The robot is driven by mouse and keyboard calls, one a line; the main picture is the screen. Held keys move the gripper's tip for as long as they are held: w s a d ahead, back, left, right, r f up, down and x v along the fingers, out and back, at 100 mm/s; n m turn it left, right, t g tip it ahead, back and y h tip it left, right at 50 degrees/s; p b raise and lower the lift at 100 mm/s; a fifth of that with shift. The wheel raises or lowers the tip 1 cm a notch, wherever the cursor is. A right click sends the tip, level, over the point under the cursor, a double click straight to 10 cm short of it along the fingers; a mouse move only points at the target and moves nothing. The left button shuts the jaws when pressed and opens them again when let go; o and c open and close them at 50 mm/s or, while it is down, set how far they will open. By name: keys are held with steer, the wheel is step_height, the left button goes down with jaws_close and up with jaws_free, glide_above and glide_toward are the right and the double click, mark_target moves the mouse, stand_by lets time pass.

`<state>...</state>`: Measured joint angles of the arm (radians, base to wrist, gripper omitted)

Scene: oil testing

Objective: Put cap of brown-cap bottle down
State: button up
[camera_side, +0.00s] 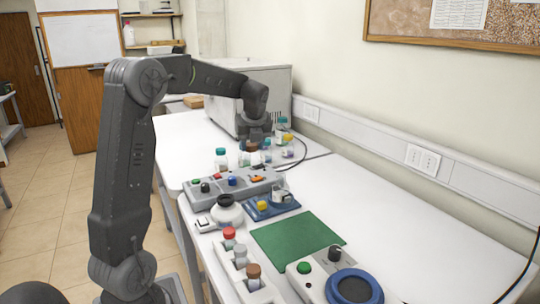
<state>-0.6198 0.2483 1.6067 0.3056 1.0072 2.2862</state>
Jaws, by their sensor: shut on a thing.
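My gripper (254,141) is at the far part of the bench, pointing down among a group of small bottles. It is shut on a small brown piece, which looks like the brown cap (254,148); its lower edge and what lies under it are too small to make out. Another brown-capped bottle (254,278) stands upright in the white rack at the front, its cap on. I cannot tell whether the held cap touches anything below.
Bottles with teal (221,154) and yellow caps (288,140) stand close around my gripper. A grey control box (232,190), a blue device (270,206) and a white round jar (227,212) stand nearer. A green mat (298,237) is bare. A large grey machine (262,85) stands behind.

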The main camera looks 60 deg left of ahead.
steer(key=w+d+f+n+g+h, duration=0.1)
steer(key=d+n, duration=0.4)
steer(key=d, duration=0.6)
steer(key=w+d+f+n+g+h, duration=0.1)
steer(key=w+d+f+n+g, duration=0.1)
steer(key=d+n, duration=0.4)
steer(key=w+d+f+n+g+h, duration=0.1)
steer(key=d+f+n, duration=0.4)
steer(key=d, duration=1.1)
steer(key=shift+w+d+f+n+g, duration=0.1)
steer(key=shift+w+f+n+g, duration=0.15)
steer(key=shift+w, duration=0.25)
steer(key=shift+w+d+f+n+g, duration=0.1)
steer(key=shift+w+n+g, duration=0.05)
steer(key=shift+w+g, duration=0.3)
steer(key=s+a+n, duration=0.1)
steer(key=s+a, duration=0.6)
steer(key=a, duration=0.5)
steer(key=s+a, duration=0.7)
steer(key=a, duration=0.5)
glide_above(274, 235)
steer(key=w, duration=0.1)
step_height(274, 235, down, 6)
steer(key=shift+r, duration=0.15)
steer(key=shift+f, duration=2)
steer(key=shift+f, duration=0.2)
